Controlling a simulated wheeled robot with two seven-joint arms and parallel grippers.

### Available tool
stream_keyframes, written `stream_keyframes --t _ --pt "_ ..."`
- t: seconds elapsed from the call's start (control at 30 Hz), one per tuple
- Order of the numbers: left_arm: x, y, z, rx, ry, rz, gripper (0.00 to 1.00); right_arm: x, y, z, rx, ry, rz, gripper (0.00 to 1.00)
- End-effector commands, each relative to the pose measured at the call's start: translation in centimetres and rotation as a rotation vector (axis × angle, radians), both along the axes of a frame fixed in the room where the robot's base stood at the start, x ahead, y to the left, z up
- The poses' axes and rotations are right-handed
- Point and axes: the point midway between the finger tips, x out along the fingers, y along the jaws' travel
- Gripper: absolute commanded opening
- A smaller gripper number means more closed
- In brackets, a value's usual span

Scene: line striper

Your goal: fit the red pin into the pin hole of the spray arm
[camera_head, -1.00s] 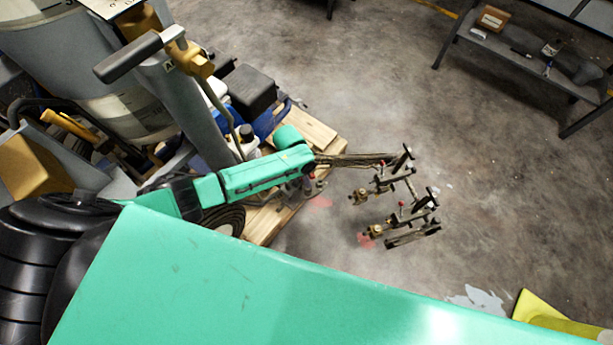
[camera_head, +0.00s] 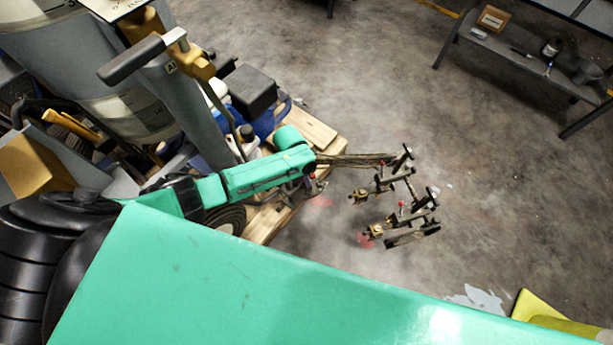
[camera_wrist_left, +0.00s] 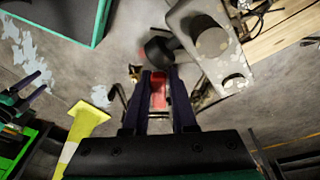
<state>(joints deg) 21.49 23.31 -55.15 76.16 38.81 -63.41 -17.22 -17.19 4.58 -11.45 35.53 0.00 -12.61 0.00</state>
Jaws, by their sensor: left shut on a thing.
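My left gripper (camera_wrist_left: 161,76) is shut on the red pin (camera_wrist_left: 158,92), which sits between its two dark fingers in the left wrist view. In the head view this gripper (camera_head: 311,187) hangs at the end of my teal arm, and a small red spot of the pin shows there. The spray arm (camera_head: 355,161) reaches right from beside the gripper, with brackets and brass nozzles. The pin hole is hidden, and I cannot tell whether the pin touches it. My right gripper (camera_wrist_left: 38,84) appears at the left edge of the wrist view, its fingers apart and empty.
A grey metal plate with round holes (camera_wrist_left: 210,45) stands close right of the fingers. A wooden pallet (camera_head: 312,130) carries containers and a black box (camera_head: 248,90). A yellow object (camera_head: 545,310) stands at lower right. Open floor lies beyond the spray arm, toward a metal bench (camera_head: 525,60).

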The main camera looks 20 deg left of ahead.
Motion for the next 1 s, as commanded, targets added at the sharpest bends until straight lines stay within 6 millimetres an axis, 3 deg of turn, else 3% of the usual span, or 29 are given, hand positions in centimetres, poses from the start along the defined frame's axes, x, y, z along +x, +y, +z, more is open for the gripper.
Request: stream_keyframes --t 1.0 --pt "-0.19 0.17 -0.69 0.002 0.002 0.000 0.00 0.00 0.00 -0.11 0.000 0.000 0.000 0.69"
